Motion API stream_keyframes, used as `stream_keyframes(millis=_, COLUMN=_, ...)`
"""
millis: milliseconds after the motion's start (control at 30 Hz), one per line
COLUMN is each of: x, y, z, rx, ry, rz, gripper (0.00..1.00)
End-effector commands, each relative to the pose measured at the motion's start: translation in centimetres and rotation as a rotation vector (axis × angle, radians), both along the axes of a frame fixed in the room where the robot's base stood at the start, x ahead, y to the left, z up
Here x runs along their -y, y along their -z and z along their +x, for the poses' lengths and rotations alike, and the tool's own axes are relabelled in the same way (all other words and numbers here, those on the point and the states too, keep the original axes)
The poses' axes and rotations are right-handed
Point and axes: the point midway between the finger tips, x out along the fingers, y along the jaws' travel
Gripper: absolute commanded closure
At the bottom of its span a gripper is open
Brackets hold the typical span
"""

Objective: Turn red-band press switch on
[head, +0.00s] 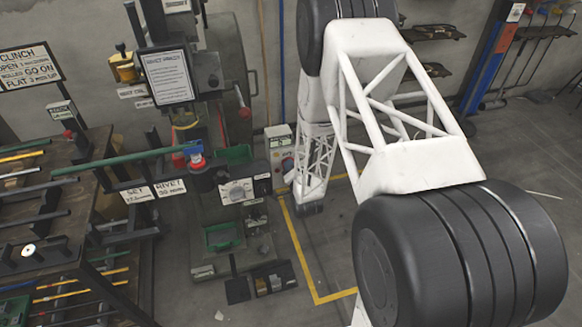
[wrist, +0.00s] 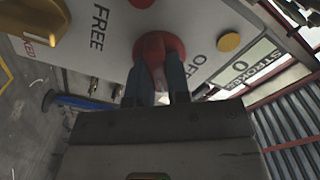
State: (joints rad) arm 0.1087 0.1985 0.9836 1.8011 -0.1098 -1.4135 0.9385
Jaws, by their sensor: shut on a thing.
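In the wrist view my gripper (wrist: 160,72) is shut on a red switch knob (wrist: 158,42), with one dark blue finger on each side of it. The knob sits on a pale panel (wrist: 118,50) marked FREE on its left and OFF on its right. In the head view a press (head: 215,180) stands left of centre, and a small pale control box (head: 279,143) is beside it. My gripper is by this box, small and partly hidden by my arm. The knob's pointing direction is hard to read, as the fingers cover part of it.
In the wrist view a yellow lever (wrist: 58,20) is left on the panel, a yellow button (wrist: 228,42) right, and a STROKES counter reading 0 (wrist: 240,68) beyond. In the head view a rack of rods (head: 55,200) stands left; yellow-lined floor (head: 320,270) is clear.

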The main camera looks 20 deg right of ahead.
Motion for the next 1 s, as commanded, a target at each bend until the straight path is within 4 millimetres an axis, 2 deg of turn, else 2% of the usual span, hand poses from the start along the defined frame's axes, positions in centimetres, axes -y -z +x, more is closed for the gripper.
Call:
stream_keyframes(millis=300, x=0.01, y=0.11, z=-0.02, rx=-0.001, ry=-0.001, rz=0.122, gripper=1.00)
stream_keyframes(millis=767, x=0.01, y=0.12, z=-0.03, rx=-0.001, ry=0.000, rz=0.137, gripper=1.00)
stream_keyframes(millis=800, x=0.01, y=0.12, z=-0.03, rx=-0.001, ry=0.000, rz=0.137, gripper=0.77)
stream_keyframes(millis=933, x=0.02, y=0.10, z=-0.02, rx=-0.001, ry=-0.001, rz=0.137, gripper=0.57)
stream_keyframes(millis=1000, x=0.03, y=0.09, z=-0.02, rx=-0.001, ry=-0.001, rz=0.136, gripper=0.57)
